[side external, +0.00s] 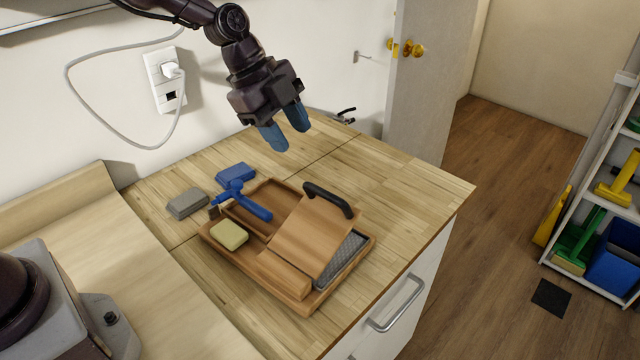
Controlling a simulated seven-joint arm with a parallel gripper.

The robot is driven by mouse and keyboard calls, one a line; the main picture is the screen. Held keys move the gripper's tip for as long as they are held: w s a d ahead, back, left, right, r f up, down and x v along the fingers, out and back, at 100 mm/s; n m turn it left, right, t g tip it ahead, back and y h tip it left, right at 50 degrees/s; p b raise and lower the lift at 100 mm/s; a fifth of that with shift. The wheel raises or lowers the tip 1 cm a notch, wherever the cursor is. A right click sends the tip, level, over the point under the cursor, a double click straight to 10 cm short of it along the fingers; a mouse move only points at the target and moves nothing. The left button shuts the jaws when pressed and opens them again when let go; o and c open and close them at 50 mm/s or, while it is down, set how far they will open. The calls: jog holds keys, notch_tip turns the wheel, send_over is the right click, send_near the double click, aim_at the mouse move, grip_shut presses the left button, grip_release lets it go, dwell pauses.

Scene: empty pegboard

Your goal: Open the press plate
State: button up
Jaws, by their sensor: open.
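The press plate (309,236) is a wooden board with a black curved handle (328,199) at its far right end. It lies tilted across the right part of a wooden tray (252,272). A grey textured pad (343,258) shows beside the plate's right edge; the rest under the plate is hidden. My gripper (286,140), with blue fingertips, is open and empty. It hangs above the back of the counter, up and left of the handle, apart from everything.
A yellow sponge (229,235) and a blue-handled tool (243,201) rest at the tray's left side. A grey block (187,203) and a blue block (235,174) lie behind it. A white cable (118,142) hangs on the wall. The counter's right side is clear.

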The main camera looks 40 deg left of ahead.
aim_at(324, 191)
jog(key=x, duration=1.1)
jog(key=shift+d+f, duration=0.1)
jog(key=shift+f, duration=0.3)
grip_shut()
